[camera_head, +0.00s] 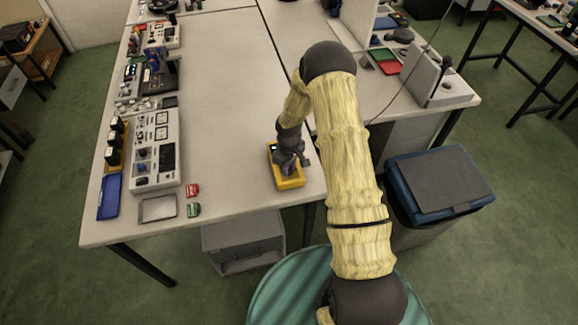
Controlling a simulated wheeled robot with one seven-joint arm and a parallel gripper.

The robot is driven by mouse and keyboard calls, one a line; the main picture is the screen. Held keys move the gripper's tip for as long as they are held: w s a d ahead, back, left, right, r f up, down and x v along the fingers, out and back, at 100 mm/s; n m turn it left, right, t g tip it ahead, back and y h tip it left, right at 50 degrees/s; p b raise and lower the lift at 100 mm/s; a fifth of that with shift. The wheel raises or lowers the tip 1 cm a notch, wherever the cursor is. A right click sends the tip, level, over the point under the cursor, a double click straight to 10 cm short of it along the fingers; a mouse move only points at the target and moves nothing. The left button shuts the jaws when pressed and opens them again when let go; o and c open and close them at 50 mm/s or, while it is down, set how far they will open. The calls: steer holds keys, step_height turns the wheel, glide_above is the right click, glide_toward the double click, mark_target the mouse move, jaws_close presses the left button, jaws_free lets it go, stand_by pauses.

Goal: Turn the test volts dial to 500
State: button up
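A yellow instrument (292,183) with a dark face lies on the white table near its front right edge. My gripper (288,162) is right above it and covers much of its face. The fingers point down and are at or very near the face; I cannot tell whether they touch it. A dial and its markings are not readable, as the gripper hides that part. The finger opening is too small to judge.
The table (230,110) is clear left of the yellow instrument. A grey bench instrument (155,150), a blue case (109,197), a grey tray (158,208) and small red (192,190) and green (194,210) items lie further left. A lidded bin (437,185) stands right of my arm.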

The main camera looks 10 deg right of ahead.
steer(key=shift+m, duration=0.3)
steer(key=m+b, duration=0.3)
steer(key=m, duration=0.1)
steer(key=shift+f, duration=0.1)
steer(key=m+b, duration=0.2)
steer(key=m, duration=0.2)
steer(key=shift+m, duration=0.3)
steer(key=m+b, duration=0.1)
steer(key=m, duration=0.3)
steer(key=shift+m, duration=2.5)
steer(key=o, duration=1)
